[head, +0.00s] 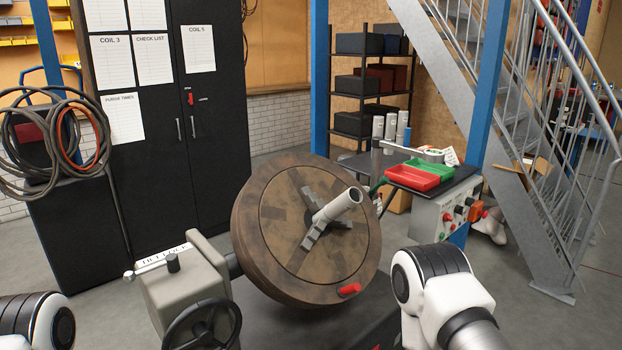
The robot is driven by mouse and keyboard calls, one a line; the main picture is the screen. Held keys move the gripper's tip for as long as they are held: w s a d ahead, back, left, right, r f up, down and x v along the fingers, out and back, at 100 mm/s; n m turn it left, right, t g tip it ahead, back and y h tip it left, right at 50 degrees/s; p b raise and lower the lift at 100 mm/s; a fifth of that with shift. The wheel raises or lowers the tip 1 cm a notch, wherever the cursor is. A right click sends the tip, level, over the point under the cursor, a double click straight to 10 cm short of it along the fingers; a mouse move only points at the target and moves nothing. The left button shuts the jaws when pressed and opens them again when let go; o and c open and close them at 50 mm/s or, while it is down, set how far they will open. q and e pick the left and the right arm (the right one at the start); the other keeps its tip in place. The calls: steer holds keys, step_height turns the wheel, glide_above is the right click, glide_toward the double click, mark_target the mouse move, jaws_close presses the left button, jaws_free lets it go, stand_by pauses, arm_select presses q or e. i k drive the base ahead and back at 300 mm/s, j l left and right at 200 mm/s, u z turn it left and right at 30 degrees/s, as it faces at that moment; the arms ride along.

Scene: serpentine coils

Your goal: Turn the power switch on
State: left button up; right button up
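A grey control box (428,218) with several knobs and buttons on its front stands right of centre, below a dark tray top. A green button, dark knobs and red knobs show on it. An orange-red block (477,211) sits at its right end. Which of these is the power switch I cannot tell at this size. A small red handle (190,99) is also on the black cabinet door. Links of my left arm show at the bottom left corner and links of my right arm at the bottom right. Neither gripper is in the picture.
A large round wooden-faced disc (305,235) with a metal hub fills the centre. A grey machine with a black handwheel (202,325) stands at its lower left. Red and green trays (413,177) lie above the control box. Metal stairs (520,130) rise at the right.

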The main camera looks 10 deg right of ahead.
mark_target(446, 216)
steer(key=i+l+u, duration=0.3)
steer(key=l, duration=1.85)
steer(key=l+u, duration=0.35)
steer(key=l, duration=1.8)
steer(key=k, duration=0.05)
